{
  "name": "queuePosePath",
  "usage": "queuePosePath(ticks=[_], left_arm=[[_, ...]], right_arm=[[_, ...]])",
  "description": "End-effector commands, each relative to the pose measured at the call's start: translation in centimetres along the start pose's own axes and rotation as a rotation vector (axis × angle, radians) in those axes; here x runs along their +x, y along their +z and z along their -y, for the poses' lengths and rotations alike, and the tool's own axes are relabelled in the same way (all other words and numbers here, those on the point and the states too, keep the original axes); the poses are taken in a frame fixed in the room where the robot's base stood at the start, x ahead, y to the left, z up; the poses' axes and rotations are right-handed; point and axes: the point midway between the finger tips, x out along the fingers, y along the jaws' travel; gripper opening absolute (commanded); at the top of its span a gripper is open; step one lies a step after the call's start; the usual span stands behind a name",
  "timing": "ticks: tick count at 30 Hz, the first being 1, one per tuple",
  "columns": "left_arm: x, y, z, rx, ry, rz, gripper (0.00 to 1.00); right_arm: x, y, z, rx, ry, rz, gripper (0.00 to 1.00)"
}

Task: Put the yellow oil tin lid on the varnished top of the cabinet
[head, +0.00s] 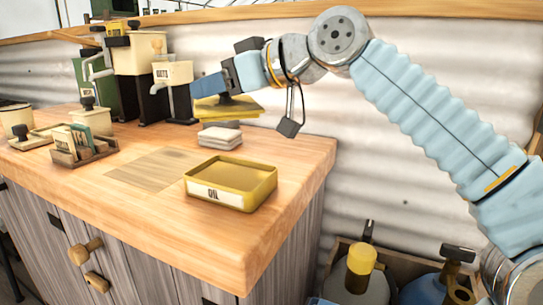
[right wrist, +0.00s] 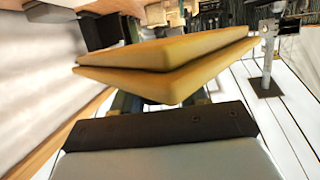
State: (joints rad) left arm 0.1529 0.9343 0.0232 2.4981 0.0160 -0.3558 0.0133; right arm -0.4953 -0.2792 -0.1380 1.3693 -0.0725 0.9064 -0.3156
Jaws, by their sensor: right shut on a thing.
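The yellow oil tin lid (head: 222,110) is in the grip of my right gripper (head: 228,97), above the back of the cabinet's varnished wooden top (head: 290,160). In the right wrist view the yellow lid (right wrist: 165,58) lies across the jaws, its near edge angled. The open yellow tin (head: 232,185) marked OIL stands on the cabinet top near the right end, in front of the lid. Whether the lid touches anything beneath it is unclear. My left gripper is not in view.
A small pale stack (head: 220,137) lies just below the lid. Cream hoppers (head: 173,75) stand at the back left. A small wooden box of cards (head: 82,147) is at the left. A darker wood patch (head: 150,168) left of the tin is clear.

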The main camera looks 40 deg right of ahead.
Motion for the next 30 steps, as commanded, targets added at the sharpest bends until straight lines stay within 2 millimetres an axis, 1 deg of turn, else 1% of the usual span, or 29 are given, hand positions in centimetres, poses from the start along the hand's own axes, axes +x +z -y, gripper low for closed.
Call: queuePosePath(ticks=[1, 5, 8, 14, 15, 18, 21, 23, 26, 28, 30], left_arm=[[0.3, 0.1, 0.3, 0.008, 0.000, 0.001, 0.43], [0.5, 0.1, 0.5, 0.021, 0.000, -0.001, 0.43], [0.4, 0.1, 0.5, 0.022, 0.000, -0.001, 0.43], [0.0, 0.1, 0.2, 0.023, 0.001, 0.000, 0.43], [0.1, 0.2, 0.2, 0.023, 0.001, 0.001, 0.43], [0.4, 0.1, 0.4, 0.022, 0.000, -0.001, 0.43], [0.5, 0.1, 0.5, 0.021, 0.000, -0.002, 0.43], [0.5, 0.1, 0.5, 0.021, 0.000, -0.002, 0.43], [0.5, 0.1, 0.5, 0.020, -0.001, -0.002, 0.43], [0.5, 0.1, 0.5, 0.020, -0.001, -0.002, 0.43], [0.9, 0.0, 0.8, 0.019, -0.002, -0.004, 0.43]], right_arm=[[-0.6, -0.2, -0.2, -0.004, -0.016, -0.002, 0.12], [-1.5, -0.2, -1.3, -0.011, -0.037, 0.002, 0.12], [-1.7, 0.7, -3.2, -0.011, -0.040, 0.002, 0.12], [-2.0, 3.3, -8.8, -0.010, -0.041, 0.003, 0.11], [-1.9, 4.2, -9.7, -0.011, -0.041, 0.003, 0.11], [-1.6, 6.5, -11.4, -0.011, -0.042, 0.003, 0.11], [-1.4, 8.0, -12.6, -0.012, -0.041, 0.004, 0.11], [-1.3, 8.6, -13.1, -0.013, -0.041, 0.002, 0.11], [-1.2, 9.2, -13.7, -0.014, -0.040, 0.002, 0.11], [-1.1, 9.9, -14.2, -0.012, -0.041, 0.003, 0.11], [-0.7, 11.3, -14.1, -0.012, -0.041, 0.004, 0.11]])
